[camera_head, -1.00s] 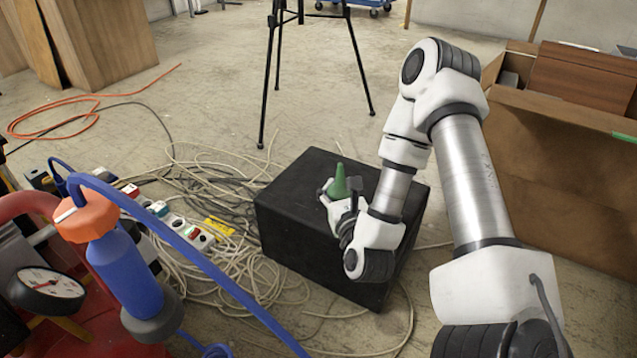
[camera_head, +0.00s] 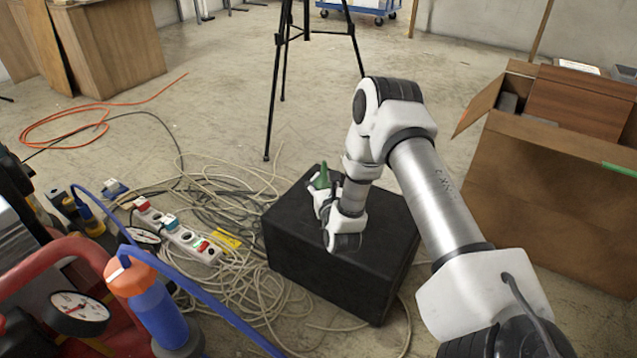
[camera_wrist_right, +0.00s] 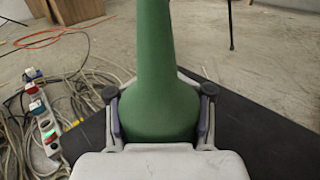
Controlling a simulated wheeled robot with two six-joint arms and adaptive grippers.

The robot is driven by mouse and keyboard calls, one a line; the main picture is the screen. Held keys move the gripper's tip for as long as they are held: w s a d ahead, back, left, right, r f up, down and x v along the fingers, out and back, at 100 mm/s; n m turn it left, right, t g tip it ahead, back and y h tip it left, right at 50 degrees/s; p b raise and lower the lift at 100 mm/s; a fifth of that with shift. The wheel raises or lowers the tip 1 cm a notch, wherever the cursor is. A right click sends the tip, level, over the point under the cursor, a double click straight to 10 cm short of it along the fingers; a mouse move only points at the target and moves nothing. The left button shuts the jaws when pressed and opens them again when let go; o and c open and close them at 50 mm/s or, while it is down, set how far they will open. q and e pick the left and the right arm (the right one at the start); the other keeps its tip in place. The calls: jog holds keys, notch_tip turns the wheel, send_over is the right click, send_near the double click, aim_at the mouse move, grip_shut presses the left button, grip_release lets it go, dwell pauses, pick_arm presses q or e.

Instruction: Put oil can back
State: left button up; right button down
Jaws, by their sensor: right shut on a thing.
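The green oil can (camera_head: 321,177) is in my right gripper (camera_head: 318,193), over the far left part of the black box (camera_head: 345,262). In the right wrist view the oil can (camera_wrist_right: 160,90) stands between the two fingers of the right gripper (camera_wrist_right: 160,115), which touch its wide lower body on both sides. Its narrow neck points up and runs out of the top of that view. The base of the can is hidden by the gripper, so I cannot tell whether it touches the box top. My left gripper is not in view.
Tangled cables (camera_head: 235,290) and a power strip (camera_head: 180,235) lie on the floor left of the box. A red machine with gauges (camera_head: 80,306) and a blue bottle (camera_head: 160,315) is at lower left. A cardboard box (camera_head: 560,190) stands at right; tripod legs (camera_head: 275,95) stand behind.

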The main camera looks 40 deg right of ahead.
jog(key=f, duration=0.1)
jog(key=w+f+b, duration=0.1)
jog(key=w+d+f+b, duration=0.1)
jog(key=f, duration=0.1)
jog(key=shift+r, duration=0.2)
jog(key=shift+f, duration=0.1)
jog(key=c, duration=1.2)
grip_release()
jog(key=shift+f, duration=0.1)
jog(key=o, duration=0.7)
jog(key=shift+o, duration=0.2)
